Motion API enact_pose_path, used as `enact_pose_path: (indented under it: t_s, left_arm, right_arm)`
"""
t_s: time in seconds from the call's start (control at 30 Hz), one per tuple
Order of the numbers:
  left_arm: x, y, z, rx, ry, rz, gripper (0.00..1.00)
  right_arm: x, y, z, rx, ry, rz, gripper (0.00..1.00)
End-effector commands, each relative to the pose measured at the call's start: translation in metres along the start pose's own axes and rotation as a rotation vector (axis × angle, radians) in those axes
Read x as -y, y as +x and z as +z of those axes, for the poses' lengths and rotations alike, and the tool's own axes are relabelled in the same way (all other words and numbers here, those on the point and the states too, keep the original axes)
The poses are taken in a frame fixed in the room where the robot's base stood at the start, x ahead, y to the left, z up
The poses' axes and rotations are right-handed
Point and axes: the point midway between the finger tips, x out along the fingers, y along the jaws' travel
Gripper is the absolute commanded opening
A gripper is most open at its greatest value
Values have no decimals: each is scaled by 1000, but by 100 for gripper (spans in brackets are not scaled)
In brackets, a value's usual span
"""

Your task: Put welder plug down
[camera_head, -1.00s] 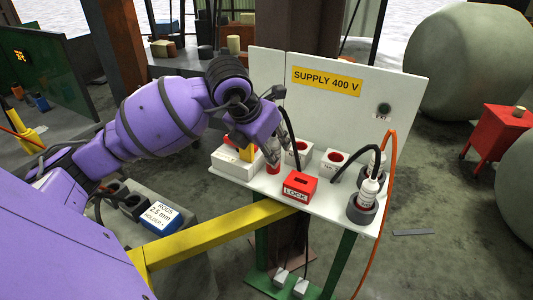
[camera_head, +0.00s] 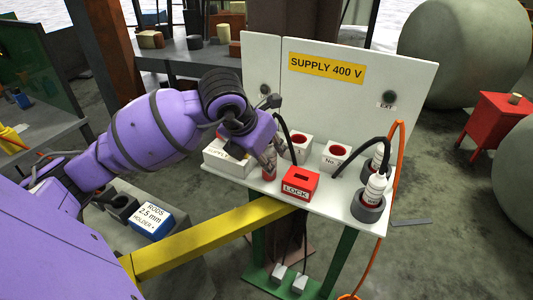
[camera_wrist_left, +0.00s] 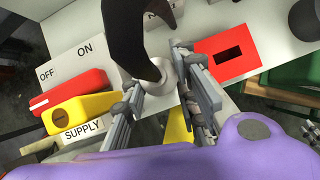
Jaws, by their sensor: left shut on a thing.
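My left gripper (camera_head: 272,158) is shut on the welder plug, just above the shelf of the supply stand (camera_head: 330,205). In the left wrist view the plug (camera_wrist_left: 158,82) shows as a pale round body between the fingers (camera_wrist_left: 163,95), with a thick black cable curving up from it. In the head view the gripper mostly hides the plug; a red end (camera_head: 268,174) shows below the fingers, close to the shelf. I cannot tell whether it touches the shelf. The red LOCK box (camera_head: 300,184) is just right of the gripper. My right gripper is not in view.
White sockets with red openings, one (camera_head: 336,154) marked No., stand behind the LOCK box. A white plug (camera_head: 376,188) sits in a grey holder at right. The white supply box (camera_head: 229,158) is left of the gripper. A yellow beam (camera_head: 210,236) runs in front.

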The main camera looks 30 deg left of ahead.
Motion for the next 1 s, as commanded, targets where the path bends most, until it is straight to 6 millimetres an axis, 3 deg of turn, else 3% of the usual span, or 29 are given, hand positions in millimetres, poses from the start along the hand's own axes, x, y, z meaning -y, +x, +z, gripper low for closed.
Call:
enact_pose_path:
  t_s: [0.13, 0.17, 0.3, 0.67, 0.77, 1.0]
  left_arm:
    - [0, 4, -2, 0, 0, 0, 0]
    - [0, 4, -2, -1, 0, 0, 28]
    - [0, 3, -2, 0, 0, 0, 46]
    - [0, -2, 1, 3, 0, 0, 46]
    - [0, -12, 2, 4, 1, 0, 46]
    - [-1, -62, 2, 5, 2, 3, 46]
  right_arm:
    - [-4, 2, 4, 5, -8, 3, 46]
    - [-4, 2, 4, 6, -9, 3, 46]
    - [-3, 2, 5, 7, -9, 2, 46]
    - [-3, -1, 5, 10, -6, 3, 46]
    - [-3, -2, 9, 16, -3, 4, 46]
    - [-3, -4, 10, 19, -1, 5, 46]
